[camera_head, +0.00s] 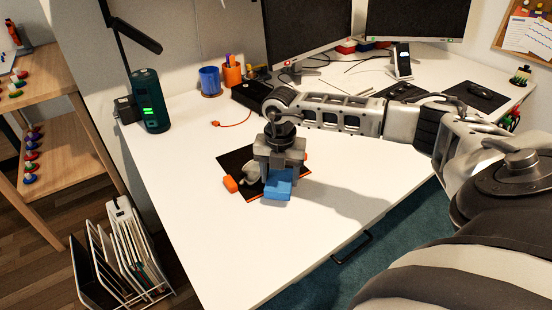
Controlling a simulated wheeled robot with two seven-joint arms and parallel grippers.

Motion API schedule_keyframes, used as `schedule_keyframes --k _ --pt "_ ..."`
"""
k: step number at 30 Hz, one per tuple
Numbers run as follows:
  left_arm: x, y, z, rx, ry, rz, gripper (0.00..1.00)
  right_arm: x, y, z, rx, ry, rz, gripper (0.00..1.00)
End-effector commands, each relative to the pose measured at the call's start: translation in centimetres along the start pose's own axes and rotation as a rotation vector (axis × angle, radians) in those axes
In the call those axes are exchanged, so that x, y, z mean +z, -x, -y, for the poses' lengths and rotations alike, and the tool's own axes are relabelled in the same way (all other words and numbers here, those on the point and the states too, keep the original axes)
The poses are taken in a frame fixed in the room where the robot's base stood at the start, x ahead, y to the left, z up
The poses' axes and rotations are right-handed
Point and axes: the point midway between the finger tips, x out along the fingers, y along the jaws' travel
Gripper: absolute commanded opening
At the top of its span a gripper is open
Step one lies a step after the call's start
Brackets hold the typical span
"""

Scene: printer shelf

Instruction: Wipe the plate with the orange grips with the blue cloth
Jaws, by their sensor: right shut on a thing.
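The dark plate (235,160) with orange grips (231,184) lies flat on the white desk. My right gripper (275,180) points down over the plate, shut on the blue cloth (278,186). The cloth is at the near part of the plate, over or against its surface; I cannot tell if it touches. The gripper hides part of the plate. A second orange grip shows just right of the gripper. My left gripper is not in view.
A dark green cylinder (150,101) with green lights stands at the desk's left edge. A blue cup (210,80) and an orange pen holder (232,74) stand behind the plate. Monitors (306,35) stand at the back. The front left of the desk (230,255) is clear.

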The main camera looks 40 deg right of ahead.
Motion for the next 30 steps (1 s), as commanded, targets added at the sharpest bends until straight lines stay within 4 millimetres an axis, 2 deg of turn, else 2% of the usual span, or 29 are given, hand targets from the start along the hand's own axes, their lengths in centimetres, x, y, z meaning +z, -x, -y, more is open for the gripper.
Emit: schedule_keyframes --k 15,30 --pt "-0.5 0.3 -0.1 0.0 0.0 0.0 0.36 -1.9 0.2 -2.1 0.001 0.0 0.0 0.4" --pt "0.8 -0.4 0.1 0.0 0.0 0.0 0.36 0.5 0.3 -4.3 0.002 0.0 0.001 0.4"
